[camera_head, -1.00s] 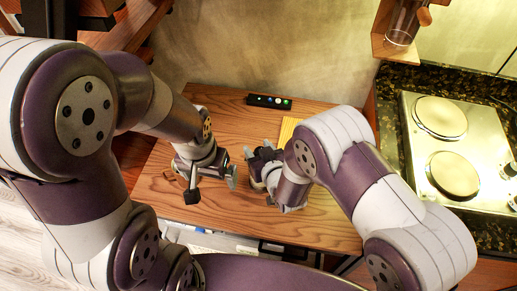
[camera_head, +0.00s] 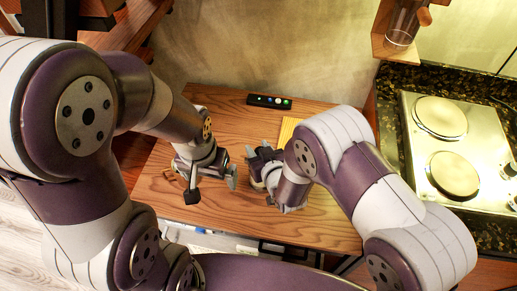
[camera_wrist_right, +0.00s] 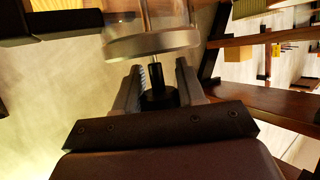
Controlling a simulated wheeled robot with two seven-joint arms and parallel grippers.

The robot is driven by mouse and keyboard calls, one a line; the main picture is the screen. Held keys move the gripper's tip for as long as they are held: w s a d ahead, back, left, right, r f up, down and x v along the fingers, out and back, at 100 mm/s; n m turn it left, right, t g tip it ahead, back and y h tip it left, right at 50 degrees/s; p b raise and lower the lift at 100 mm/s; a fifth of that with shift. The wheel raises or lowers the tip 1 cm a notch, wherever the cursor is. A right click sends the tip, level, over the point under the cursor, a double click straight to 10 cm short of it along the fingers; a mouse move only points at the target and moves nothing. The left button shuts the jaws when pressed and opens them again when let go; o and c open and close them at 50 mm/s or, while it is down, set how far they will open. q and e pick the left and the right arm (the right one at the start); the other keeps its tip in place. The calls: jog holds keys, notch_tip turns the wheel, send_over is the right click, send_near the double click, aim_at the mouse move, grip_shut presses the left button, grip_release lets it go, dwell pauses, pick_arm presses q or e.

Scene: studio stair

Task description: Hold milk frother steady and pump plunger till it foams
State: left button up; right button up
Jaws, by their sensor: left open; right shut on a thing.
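The milk frother (camera_wrist_right: 150,42) shows in the right wrist view as a clear glass body with a metal lid rim. A thin rod runs from it to the plunger's black knob (camera_wrist_right: 158,94). My right gripper (camera_wrist_right: 157,80) has its fingers on either side of the knob and is shut on it. In the head view my right gripper (camera_head: 262,162) is above the middle of the wooden table, and I cannot make out the frother there. My left gripper (camera_head: 212,186) is open and empty, to the left of the right one, with a gap between them.
The wooden table (camera_head: 330,225) is bare at its front right. A black strip with small lights (camera_head: 269,101) lies at its back edge, and a yellow slatted piece (camera_head: 288,130) lies behind my right arm. A hob (camera_head: 455,150) is to the right. A glass (camera_head: 402,25) stands on a wooden shelf.

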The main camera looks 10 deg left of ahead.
dwell(0.3)
jog(key=o, duration=1.2)
jog(key=shift+o, duration=0.2)
jog(key=shift+s+d+r, duration=0.1)
jog(key=shift+s+d, duration=0.05)
jog(key=shift+s, duration=0.05)
jog(key=v, duration=1.2)
jog(key=w+d+r+m+g+h, duration=0.25)
jog(key=d+m+g+h, duration=0.2)
jog(key=d, duration=0.75)
jog(key=s+d+r+m+g+h, duration=0.2)
jog(key=s+d+g, duration=0.3)
jog(key=s+d, duration=0.3)
jog(key=d+r+h, duration=0.1)
jog(key=d, duration=0.1)
jog(key=shift+s+d, duration=0.25)
